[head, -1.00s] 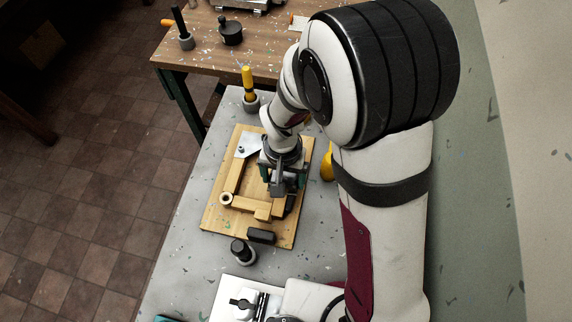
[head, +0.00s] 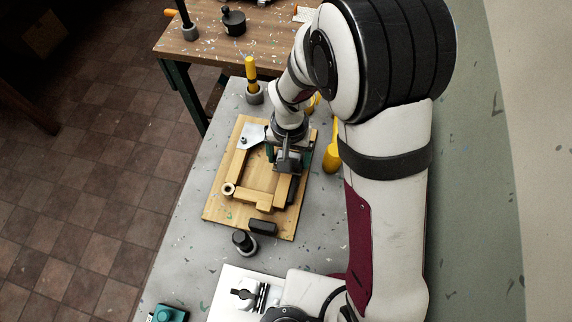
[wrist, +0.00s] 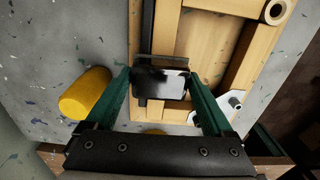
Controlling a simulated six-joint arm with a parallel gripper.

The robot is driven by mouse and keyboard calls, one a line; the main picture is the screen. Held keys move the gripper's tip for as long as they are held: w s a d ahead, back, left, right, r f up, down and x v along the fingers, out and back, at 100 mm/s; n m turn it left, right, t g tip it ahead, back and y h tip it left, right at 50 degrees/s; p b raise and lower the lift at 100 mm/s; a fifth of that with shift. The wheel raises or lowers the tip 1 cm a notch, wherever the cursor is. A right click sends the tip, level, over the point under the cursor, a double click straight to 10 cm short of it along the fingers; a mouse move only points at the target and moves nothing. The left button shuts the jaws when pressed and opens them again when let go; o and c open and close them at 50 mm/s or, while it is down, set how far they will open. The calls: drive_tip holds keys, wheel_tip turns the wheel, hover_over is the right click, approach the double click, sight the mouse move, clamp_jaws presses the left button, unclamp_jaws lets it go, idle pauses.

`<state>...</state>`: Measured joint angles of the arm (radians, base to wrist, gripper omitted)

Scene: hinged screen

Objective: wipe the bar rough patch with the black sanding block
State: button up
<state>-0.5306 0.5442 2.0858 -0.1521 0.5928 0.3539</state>
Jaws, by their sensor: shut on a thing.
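My gripper (head: 286,168) is shut on the black sanding block (wrist: 160,84), which sits between the green fingertips in the wrist view. The block is at the right-hand bar (head: 281,190) of the wooden frame, seen at the top of the wrist view (wrist: 168,28). It appears to be on or just over the bar; I cannot tell if it touches. In the head view the gripper mostly hides the block. No rough patch can be made out; the block and gripper cover part of the bar.
The frame lies on a wooden board (head: 222,212) with a metal plate (head: 250,136) at its far left corner. A black piece (head: 291,190) lies beside the bar and another (head: 262,228) near the front edge. A yellow object (head: 332,158) stands right of the board.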

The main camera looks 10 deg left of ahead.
drive_tip(key=shift+w, duration=3.4)
wheel_tip(320, 180, up, 8)
drive_tip(key=shift+s+r, duration=0.1)
